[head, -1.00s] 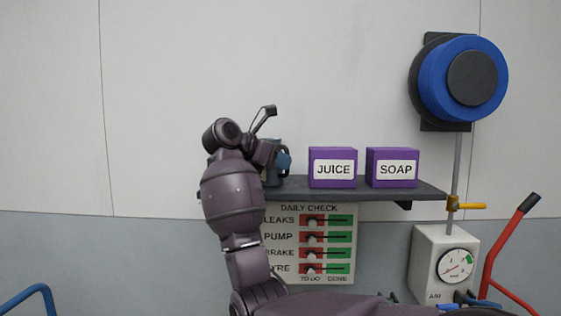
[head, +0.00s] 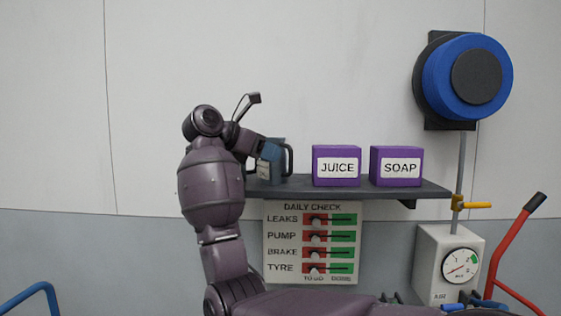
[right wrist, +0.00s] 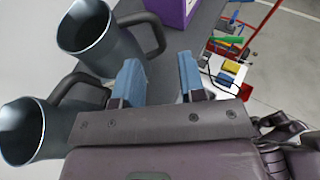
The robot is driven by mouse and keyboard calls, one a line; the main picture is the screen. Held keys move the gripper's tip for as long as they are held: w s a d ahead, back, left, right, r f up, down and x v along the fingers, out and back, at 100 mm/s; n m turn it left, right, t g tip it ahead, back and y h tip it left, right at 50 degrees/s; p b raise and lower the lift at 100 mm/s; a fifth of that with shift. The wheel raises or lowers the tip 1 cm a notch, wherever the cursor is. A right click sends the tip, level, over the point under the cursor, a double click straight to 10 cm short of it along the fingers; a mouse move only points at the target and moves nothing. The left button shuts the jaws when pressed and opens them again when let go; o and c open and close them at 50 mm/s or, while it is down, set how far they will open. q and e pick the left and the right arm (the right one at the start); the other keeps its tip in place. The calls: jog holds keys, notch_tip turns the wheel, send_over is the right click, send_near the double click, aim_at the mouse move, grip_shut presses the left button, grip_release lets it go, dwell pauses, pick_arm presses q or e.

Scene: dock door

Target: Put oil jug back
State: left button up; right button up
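Two grey-blue open-topped jugs stand side by side in the right wrist view: the upper jug (right wrist: 120,52) and the lower jug (right wrist: 22,150), each with a dark loop handle. In the head view a jug (head: 280,170) stands at the left end of the dark shelf (head: 340,190), partly behind my right gripper (head: 266,152). In the right wrist view the gripper (right wrist: 160,82) has its two blue fingers apart with nothing between them. They are beside the jugs, close to the upper jug's handle. My left gripper is not in view. I cannot read which jug holds oil.
Purple boxes labelled JUICE (head: 336,166) and SOAP (head: 397,167) stand on the shelf to the right. A daily check board (head: 311,242) hangs below. An air gauge box (head: 450,265), a red-handled frame (head: 512,245) and a blue hose reel (head: 467,78) are at the right.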

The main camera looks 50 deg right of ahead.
jog(key=b+v, duration=0.1)
jog(key=v, duration=0.5)
jog(key=shift+a+r, duration=0.15)
jog(key=shift+a, duration=0.15)
jog(key=shift+w, duration=0.1)
